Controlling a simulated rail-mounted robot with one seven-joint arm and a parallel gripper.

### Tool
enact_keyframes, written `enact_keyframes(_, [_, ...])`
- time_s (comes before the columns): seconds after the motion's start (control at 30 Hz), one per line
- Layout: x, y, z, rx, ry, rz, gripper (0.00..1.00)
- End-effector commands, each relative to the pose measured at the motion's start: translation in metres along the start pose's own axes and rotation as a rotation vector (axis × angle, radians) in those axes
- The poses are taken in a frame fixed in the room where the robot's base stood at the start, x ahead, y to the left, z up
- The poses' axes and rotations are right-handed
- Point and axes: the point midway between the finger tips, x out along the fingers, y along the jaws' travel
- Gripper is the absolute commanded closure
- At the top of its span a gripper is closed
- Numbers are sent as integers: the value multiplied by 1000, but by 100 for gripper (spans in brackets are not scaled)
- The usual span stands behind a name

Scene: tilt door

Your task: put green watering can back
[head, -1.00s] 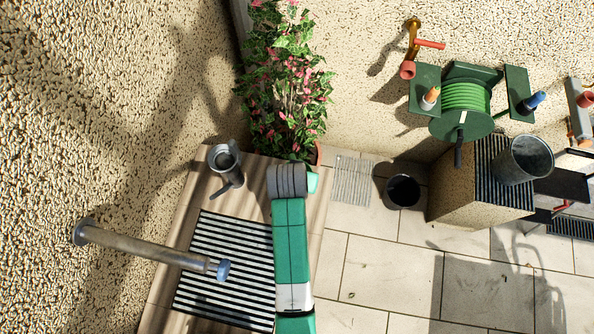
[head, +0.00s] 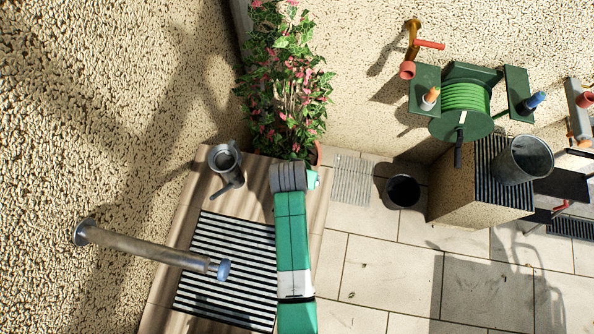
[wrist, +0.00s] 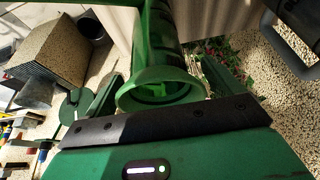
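The green watering can (wrist: 160,88) shows in the wrist view, its round flared opening facing the camera. It lies between the two dark green fingers of my gripper (wrist: 168,80), which stand wide apart on either side. A narrow gap shows beside the right finger; contact on the left is unclear. In the head view my arm hides the can and the fingers. A grey metal watering can (head: 226,165) stands on the wooden bench (head: 258,180), left of my arm. Part of it shows at the upper right of the wrist view (wrist: 292,45).
A slatted black-and-white grate (head: 225,265) is set in the bench. A metal pipe (head: 150,248) juts from the left wall. A flowering plant (head: 285,85) stands behind the bench. A hose reel (head: 465,98), stone block (head: 460,185) and buckets are at right. Paving ahead is mostly clear.

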Motion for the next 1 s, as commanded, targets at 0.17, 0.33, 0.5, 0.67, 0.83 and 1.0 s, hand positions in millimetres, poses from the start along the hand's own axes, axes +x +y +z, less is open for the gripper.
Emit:
enact_keyframes(0.17, [0,0,0,0,0,0,2])
enact_keyframes(0.33, [-5,0,-2,0,1,0,2])
enact_keyframes(0.5, [-39,0,-2,1,3,-1,2])
enact_keyframes(0.67, [-80,0,-2,0,4,-1,2])
enact_keyframes(0.83, [-110,0,-2,0,2,0,2])
enact_keyframes(1.0, [-122,0,-1,0,0,0,2])
